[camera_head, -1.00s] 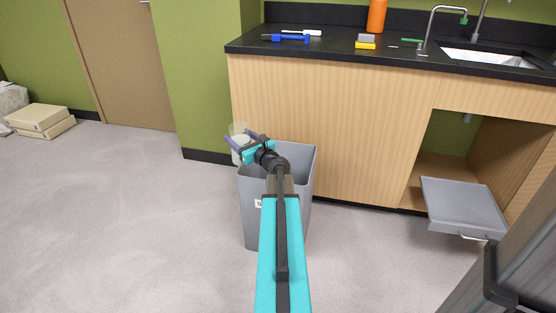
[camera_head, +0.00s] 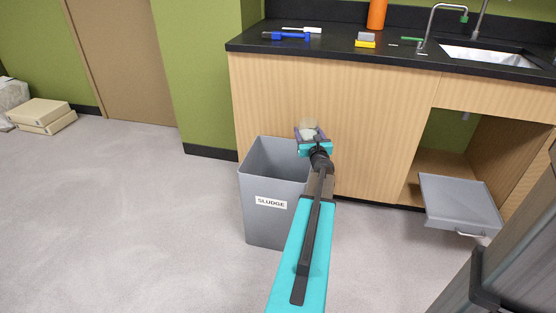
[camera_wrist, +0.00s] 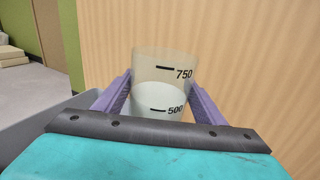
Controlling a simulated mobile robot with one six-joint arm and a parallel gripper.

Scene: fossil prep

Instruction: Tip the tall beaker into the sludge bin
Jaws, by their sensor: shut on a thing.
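The tall beaker (camera_wrist: 165,70) is translucent, with marks reading 750 and 500, and a pale content shows up to about the 500 mark. My gripper (camera_head: 311,138) is shut on it, with a purple finger on each side in the wrist view (camera_wrist: 160,105). The beaker looks roughly upright; its lower part is hidden by my gripper. In the head view the beaker (camera_head: 308,127) is at the right rear corner of the sludge bin, in front of the cabinet. The grey sludge bin (camera_head: 262,215), labelled SLUDGE, stands on the floor with its top open.
A wooden cabinet (camera_head: 375,130) with a black countertop (camera_head: 345,52) stands close behind the bin. A grey drawer or tray (camera_head: 460,203) juts out at the right. The floor left of the bin is clear. Boxes (camera_head: 40,115) lie at the far left.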

